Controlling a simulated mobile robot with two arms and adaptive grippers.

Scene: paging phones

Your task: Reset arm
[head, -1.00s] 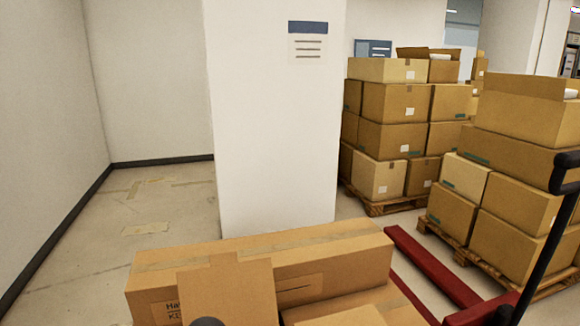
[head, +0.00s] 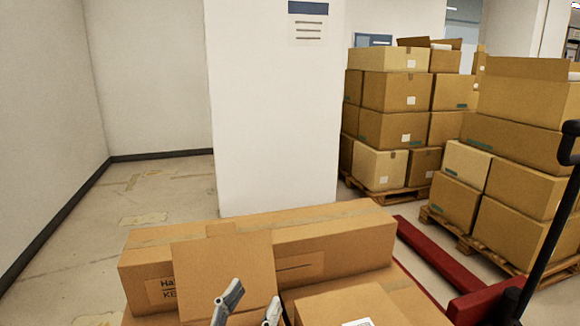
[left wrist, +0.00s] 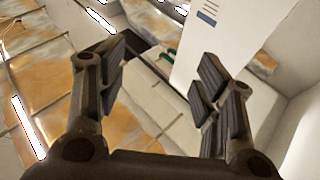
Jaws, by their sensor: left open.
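My left gripper (head: 248,308) shows at the bottom middle of the head view, in front of a cardboard box flap. In the left wrist view its two dark fingers (left wrist: 160,85) stand wide apart with nothing between them. My right gripper is in neither view.
A long cardboard box (head: 335,243) and another box (head: 350,306) lie close in front. A white pillar (head: 275,120) stands behind them. A red pallet jack (head: 432,265) with a black handle (head: 546,255) is at the right. Stacked boxes (head: 395,95) stand on pallets behind. Floor at left is open.

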